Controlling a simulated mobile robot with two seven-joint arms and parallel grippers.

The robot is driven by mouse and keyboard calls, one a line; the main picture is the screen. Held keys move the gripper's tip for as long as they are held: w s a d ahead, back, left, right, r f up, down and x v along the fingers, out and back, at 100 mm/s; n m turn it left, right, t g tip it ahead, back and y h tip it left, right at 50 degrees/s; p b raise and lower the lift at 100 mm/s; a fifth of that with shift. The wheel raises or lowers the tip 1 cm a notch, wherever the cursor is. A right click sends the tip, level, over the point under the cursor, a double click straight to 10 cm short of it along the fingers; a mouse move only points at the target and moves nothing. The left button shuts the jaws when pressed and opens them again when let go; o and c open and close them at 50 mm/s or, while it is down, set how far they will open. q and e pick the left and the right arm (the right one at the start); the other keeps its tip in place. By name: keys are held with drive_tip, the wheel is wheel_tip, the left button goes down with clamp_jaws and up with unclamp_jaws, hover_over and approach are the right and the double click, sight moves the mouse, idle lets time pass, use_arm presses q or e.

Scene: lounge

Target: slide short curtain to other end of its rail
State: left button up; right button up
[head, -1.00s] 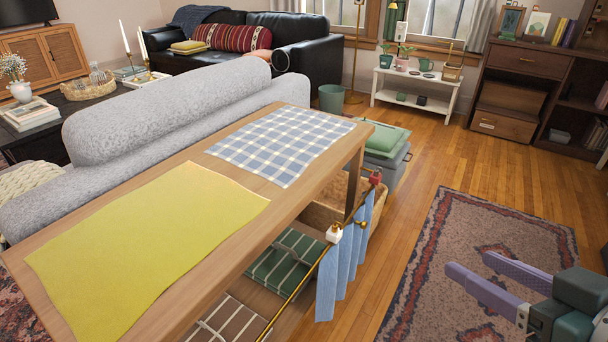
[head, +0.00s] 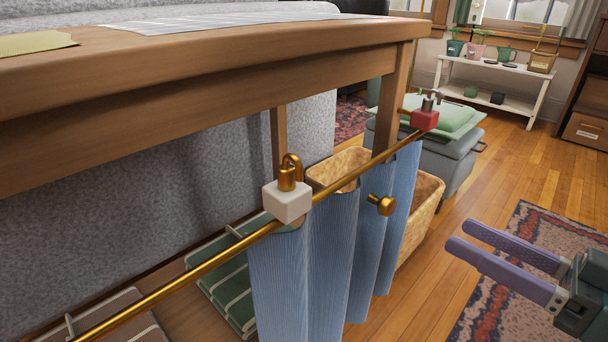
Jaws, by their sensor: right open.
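The short blue curtain (head: 330,255) hangs in folds from a thin brass rail (head: 180,277) below the wooden table's edge. It is gathered at the rail's far right end. A white block with a brass loop (head: 288,200) sits on the rail at the curtain's left edge. A red block (head: 425,119) sits at its right edge. A brass knob (head: 382,204) stands out from the curtain's front. My right gripper (head: 484,240) is open and empty, to the right of the curtain and apart from it, over the floor and rug. My left gripper is not in view.
The wooden table (head: 200,85) overhangs the rail. Behind the curtain are a wicker basket (head: 425,205) and a grey bin with green cushions (head: 440,140). Folded striped cloths (head: 230,290) lie on the low shelf. The wooden floor (head: 490,170) right of the curtain is clear.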

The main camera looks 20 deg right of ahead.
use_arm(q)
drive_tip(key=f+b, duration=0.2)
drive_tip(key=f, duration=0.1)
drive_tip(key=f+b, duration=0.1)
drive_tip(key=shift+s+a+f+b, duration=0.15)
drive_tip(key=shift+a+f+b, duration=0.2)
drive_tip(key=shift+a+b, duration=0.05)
use_arm(e)
drive_tip(key=f+x, duration=0.1)
drive_tip(key=x, duration=0.9)
drive_tip(key=shift+a, duration=0.3)
drive_tip(key=shift+s, duration=0.1)
drive_tip(key=c, duration=0.3)
clamp_jaws()
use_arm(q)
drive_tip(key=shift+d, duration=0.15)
